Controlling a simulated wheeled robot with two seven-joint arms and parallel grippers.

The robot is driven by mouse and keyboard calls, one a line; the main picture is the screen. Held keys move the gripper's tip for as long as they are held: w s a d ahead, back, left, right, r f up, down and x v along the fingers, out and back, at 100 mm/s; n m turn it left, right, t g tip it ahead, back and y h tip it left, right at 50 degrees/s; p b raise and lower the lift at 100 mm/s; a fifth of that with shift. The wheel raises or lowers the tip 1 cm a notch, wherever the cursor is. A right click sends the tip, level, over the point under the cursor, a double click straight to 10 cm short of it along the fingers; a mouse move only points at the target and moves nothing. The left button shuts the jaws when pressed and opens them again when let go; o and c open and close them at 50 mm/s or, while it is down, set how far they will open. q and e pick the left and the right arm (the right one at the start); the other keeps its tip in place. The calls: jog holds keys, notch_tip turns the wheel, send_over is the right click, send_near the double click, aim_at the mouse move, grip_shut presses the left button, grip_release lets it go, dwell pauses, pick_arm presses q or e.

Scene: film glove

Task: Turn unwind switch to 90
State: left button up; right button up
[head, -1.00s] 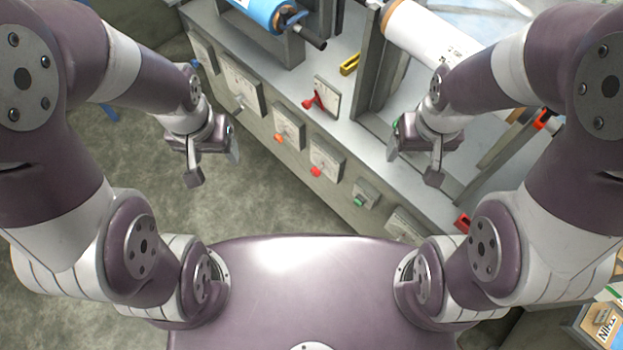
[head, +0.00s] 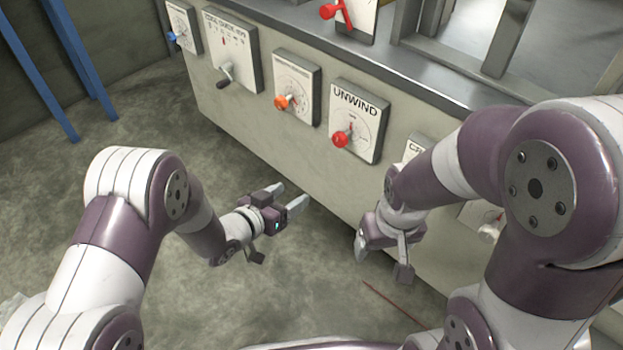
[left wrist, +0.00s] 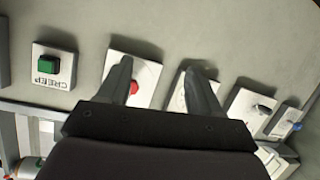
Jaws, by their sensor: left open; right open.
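The unwind switch is a red knob (head: 340,138) on a white dial plate (head: 372,115) marked UNWIND, on the front face of the grey machine. In the left wrist view the red knob (left wrist: 134,87) shows just beside one finger, on its partly covered plate. My left gripper (head: 291,196) is open and empty, in front of the panel, below and left of the switch in the head view. My right gripper (head: 381,262) hangs in front of the panel, below and right of the switch, open, with nothing seen in it.
A red lever (head: 329,12) is on top. A green button (left wrist: 48,64) marked CREEP shows in the left wrist view.

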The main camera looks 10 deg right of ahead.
aim_at(337, 141)
pick_arm(q)
notch_tip(337, 141, up, 7)
jog(key=d+t+h, duration=0.1)
jog(key=d+h, duration=0.1)
jog(key=h, duration=0.2)
jog(key=b+x, duration=0.6)
jog(key=x, duration=0.5)
jog(key=shift+w+d+r, duration=0.15)
jog(key=shift+w+r, duration=0.05)
jog(key=shift+w, duration=0.05)
jog(key=shift+w+d+r, duration=0.15)
jog(key=shift+w+d, duration=0.05)
jog(key=shift+d, duration=0.1)
pick_arm(e)
jog(key=f, duration=0.5)
jog(key=shift+s+a+f, duration=0.1)
jog(key=shift+a+f, duration=0.15)
jog(key=shift+f, duration=0.05)
pick_arm(q)
jog(key=c, duration=1.1)
